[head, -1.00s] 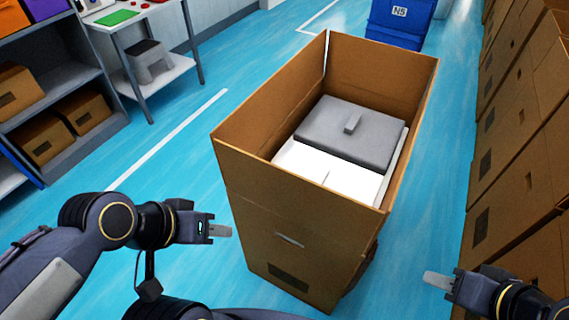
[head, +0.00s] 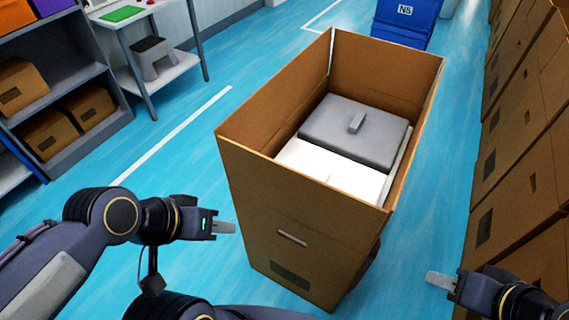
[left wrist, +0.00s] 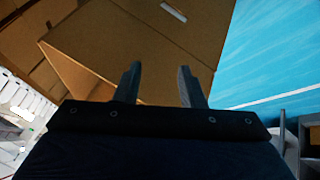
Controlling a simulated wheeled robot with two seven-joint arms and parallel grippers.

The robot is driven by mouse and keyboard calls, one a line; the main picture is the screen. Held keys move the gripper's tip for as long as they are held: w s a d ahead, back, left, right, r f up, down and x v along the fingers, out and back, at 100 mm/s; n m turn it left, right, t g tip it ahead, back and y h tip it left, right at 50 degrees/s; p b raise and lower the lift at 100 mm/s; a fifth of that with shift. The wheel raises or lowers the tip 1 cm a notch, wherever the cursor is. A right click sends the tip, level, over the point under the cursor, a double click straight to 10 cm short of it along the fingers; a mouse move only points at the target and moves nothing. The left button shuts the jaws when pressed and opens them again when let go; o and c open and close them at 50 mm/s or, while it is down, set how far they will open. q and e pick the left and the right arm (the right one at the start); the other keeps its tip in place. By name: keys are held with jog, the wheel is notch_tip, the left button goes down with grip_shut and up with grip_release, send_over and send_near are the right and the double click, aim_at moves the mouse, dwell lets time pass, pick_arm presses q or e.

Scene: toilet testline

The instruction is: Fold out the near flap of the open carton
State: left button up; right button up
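The open carton (head: 285,225) stands upright in the middle of the head view. Inside lie a grey lidded item (head: 352,130) and white pieces (head: 330,172). My left gripper (head: 232,227) is left of the carton's near left edge, apart from it. In the left wrist view its two fingers (left wrist: 158,85) are spread with nothing between them, and the carton's brown side (left wrist: 140,45) is beyond. My right gripper (head: 430,279) is at the lower right, apart from the carton; its finger opening is not clear.
Stacked cartons (head: 520,170) line the right side. A blue bin (head: 405,22) is behind. Blue floor is clear around the carton.

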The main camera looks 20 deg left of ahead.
pick_arm(q)
jog(key=shift+r, duration=0.1)
jog(key=shift+c, duration=0.7)
jog(key=n+g+h+p, duration=0.1)
jog(key=n+g+p, duration=0.35)
jog(key=n, duration=0.55)
send_near(292, 169)
jog(key=s+a+f, duration=0.1)
jog(key=s+f, duration=0.1)
jog(key=s, duration=0.1)
jog(key=w+d+f+n+g, duration=0.1)
jog(key=w, duration=0.1)
jog(key=w+d+f+n+g, duration=0.1)
jog(key=w+d+n, duration=0.1)
jog(key=shift+f, duration=0.2)
jog(key=shift+w+d+f, duration=0.15)
jog(key=shift+d+f, duration=0.1)
jog(key=shift+f, duration=0.05)
jog(key=shift+d+f+y, duration=0.1)
jog(key=shift+f+y, duration=0.2)
jog(key=x, duration=0.7)
